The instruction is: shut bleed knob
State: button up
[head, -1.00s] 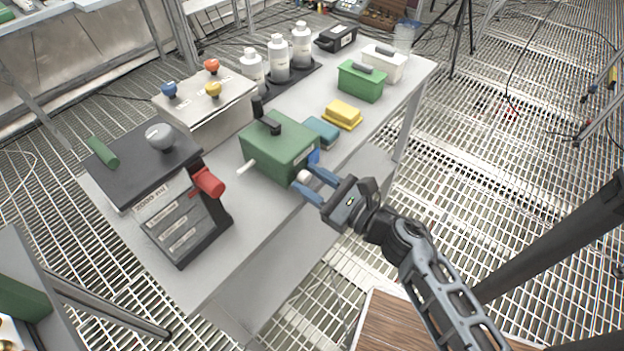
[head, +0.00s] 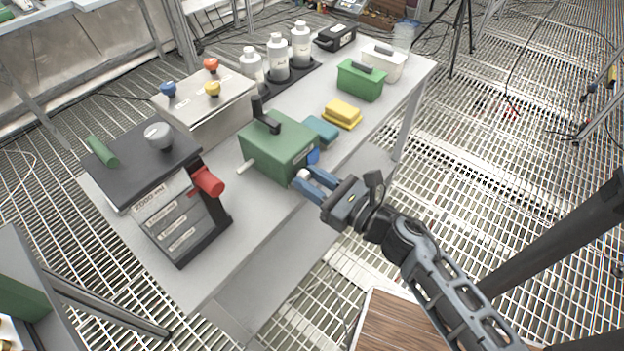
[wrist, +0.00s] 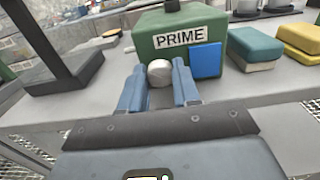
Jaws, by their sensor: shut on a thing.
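The green box (head: 280,148) labelled PRIME stands at the table's front edge; it also fills the top of the wrist view (wrist: 165,22). A round whitish knob (wrist: 159,73), which I take as the bleed knob, sits low on its front face. My gripper (head: 312,178) has its two blue fingers on either side of this knob, closed on it. In the wrist view my gripper (wrist: 160,75) reaches the knob from the front. A blue plate (wrist: 206,61) is right of the knob. How far the knob is turned cannot be told.
A black-handled lever (head: 266,118) stands on the box, and a pale rod (head: 246,166) sticks out at its left. A dark unit with a red handle (head: 208,181) stands further left. Teal (head: 321,129) and yellow (head: 342,114) blocks lie to the right. Space before the table is open.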

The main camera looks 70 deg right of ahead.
jog(key=m, duration=0.4)
jog(key=shift+m, duration=0.3)
jog(key=m, duration=0.3)
jog(key=shift+m, duration=0.3)
jog(key=m, duration=0.3)
jog(key=shift+m, duration=0.4)
jog(key=m, duration=0.4)
jog(key=shift+d+f+p, duration=0.1)
jog(key=shift+p, duration=0.25)
jog(key=m+p, duration=0.1)
jog(key=m, duration=0.5)
jog(key=shift+s+m, duration=0.1)
jog(key=shift+m, duration=0.3)
jog(key=m+p, duration=0.1)
jog(key=m, duration=0.5)
jog(key=shift+f, duration=0.2)
jog(key=shift+m, duration=0.3)
jog(key=o, duration=1.1)
jog(key=shift+c, duration=0.2)
